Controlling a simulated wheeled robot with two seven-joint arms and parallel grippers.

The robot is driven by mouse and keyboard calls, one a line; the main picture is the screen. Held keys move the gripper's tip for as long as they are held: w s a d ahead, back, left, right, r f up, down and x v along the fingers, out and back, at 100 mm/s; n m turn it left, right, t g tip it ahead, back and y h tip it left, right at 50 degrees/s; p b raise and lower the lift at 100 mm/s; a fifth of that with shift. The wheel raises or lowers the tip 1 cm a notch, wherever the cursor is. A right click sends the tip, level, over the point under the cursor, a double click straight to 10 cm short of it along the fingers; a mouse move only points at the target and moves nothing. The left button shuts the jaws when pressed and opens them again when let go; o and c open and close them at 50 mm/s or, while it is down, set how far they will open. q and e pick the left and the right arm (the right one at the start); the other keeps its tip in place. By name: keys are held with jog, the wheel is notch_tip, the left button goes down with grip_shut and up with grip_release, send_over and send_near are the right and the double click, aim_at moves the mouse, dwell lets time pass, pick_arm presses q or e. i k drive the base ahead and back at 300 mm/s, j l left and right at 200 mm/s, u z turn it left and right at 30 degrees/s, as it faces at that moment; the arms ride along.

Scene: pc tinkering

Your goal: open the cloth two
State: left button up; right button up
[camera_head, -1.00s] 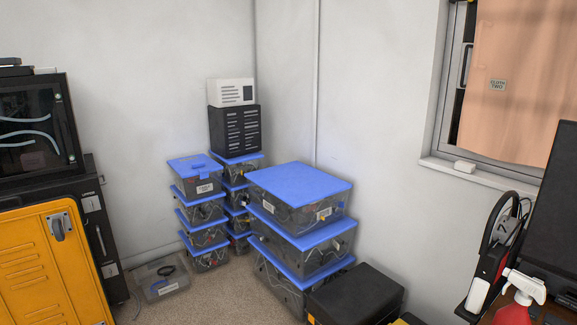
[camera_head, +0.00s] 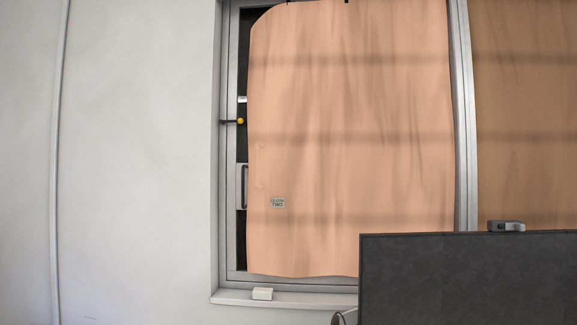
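The cloth labelled "CLOTH TWO" (camera_head: 350,130) is a peach-coloured sheet hanging flat over a window. It covers nearly the whole left pane, and only a dark strip of the window shows along its left side. Its small grey label (camera_head: 277,202) is near the lower left. Horizontal bar shadows show through the cloth. Neither of my grippers is in view.
The metal window frame (camera_head: 228,150) has a handle (camera_head: 244,186) and a small yellow knob (camera_head: 240,121) beside the cloth. A second brown cloth (camera_head: 525,110) covers the right pane. A dark monitor (camera_head: 468,280) with a webcam (camera_head: 506,225) stands in front at lower right. A white block (camera_head: 262,293) sits on the sill.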

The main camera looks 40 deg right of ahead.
aim_at(351, 127)
jog(key=i+z, duration=0.2)
jog(key=z, duration=0.2)
jog(key=i+j+z, duration=0.15)
jog(key=z, duration=0.2)
jog(key=i+j+z, duration=0.15)
jog(key=z, duration=0.25)
jog(key=i+j+z, duration=0.1)
jog(key=j+z, duration=0.15)
jog(key=z, duration=0.15)
jog(key=i+j+z, duration=0.15)
jog(key=z, duration=0.15)
jog(key=i+j+z, duration=0.15)
jog(key=j+z, duration=0.15)
jog(key=i+j+z, duration=0.1)
jog(key=j+z, duration=0.2)
jog(key=j, duration=0.1)
